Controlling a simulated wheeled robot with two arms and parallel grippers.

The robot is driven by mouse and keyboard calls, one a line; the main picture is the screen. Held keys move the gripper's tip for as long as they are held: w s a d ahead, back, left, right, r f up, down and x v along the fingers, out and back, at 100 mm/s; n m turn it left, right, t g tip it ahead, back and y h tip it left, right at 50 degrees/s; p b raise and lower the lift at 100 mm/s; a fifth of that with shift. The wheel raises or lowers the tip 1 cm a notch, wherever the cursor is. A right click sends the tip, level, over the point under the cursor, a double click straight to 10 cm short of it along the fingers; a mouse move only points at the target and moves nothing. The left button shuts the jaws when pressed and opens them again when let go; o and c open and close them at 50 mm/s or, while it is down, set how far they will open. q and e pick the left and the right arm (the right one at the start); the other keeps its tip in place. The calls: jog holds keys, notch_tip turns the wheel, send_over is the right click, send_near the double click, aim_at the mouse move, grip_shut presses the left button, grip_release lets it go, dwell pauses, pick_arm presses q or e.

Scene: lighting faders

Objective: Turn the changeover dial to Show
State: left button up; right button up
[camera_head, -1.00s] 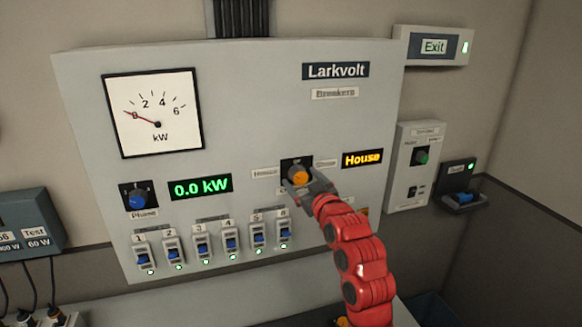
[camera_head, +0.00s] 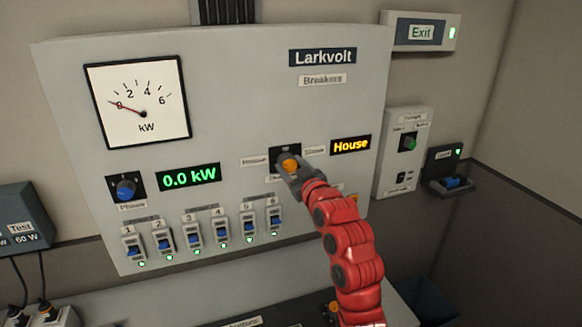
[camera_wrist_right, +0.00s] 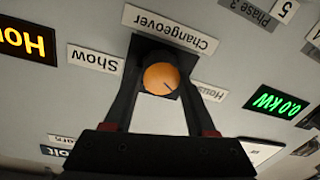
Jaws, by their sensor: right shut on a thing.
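The changeover dial is an orange round knob (camera_head: 290,165) on a dark plate in the lower right of the panel. It also shows in the right wrist view (camera_wrist_right: 160,77), where its dark pointer line slants down-right, toward the partly hidden House label (camera_wrist_right: 209,91). The Show label (camera_wrist_right: 94,59) is on the other side. My right gripper (camera_head: 287,171) is shut on the dial, with one finger on each side of the knob. The amber display (camera_head: 351,145) beside the dial reads House. My left gripper is not in view.
The grey Larkvolt panel (camera_head: 230,100) carries a kW meter (camera_head: 138,101), a green 0.0 kW display (camera_head: 188,177), a blue phase knob (camera_head: 126,189) and a row of several breakers below. A smaller control box (camera_head: 403,153) is on the wall to the right.

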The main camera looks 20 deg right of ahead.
jog(key=shift+f+m+b, duration=0.2)
jog(key=shift+m+b, duration=1.1)
jog(key=shift+b, duration=0.2)
jog(key=m+b, duration=0.1)
jog(key=m, duration=0.1)
jog(key=shift+m+b, duration=0.4)
jog(key=m, duration=0.2)
jog(key=shift+d+r+m+t+b, duration=0.1)
jog(key=shift+m+t+b, duration=0.2)
jog(key=shift+m+b, duration=0.1)
jog(key=m, duration=0.3)
jog(key=m+p, duration=0.1)
jog(key=m, duration=0.1)
jog(key=shift+r+m, duration=0.1)
jog(key=shift+m, duration=0.3)
jog(key=m+h+p, duration=0.1)
jog(key=m+p, duration=0.1)
jog(key=m, duration=0.2)
jog(key=shift+p, duration=0.35)
jog(key=m+p, duration=0.3)
jog(key=m, duration=0.1)
jog(key=shift+m+p, duration=0.3)
jog(key=shift+m+h+p, duration=0.4)
jog(key=shift+m+p, duration=0.65)
jog(key=shift+m, duration=0.25)
jog(key=shift+f, duration=0.2)
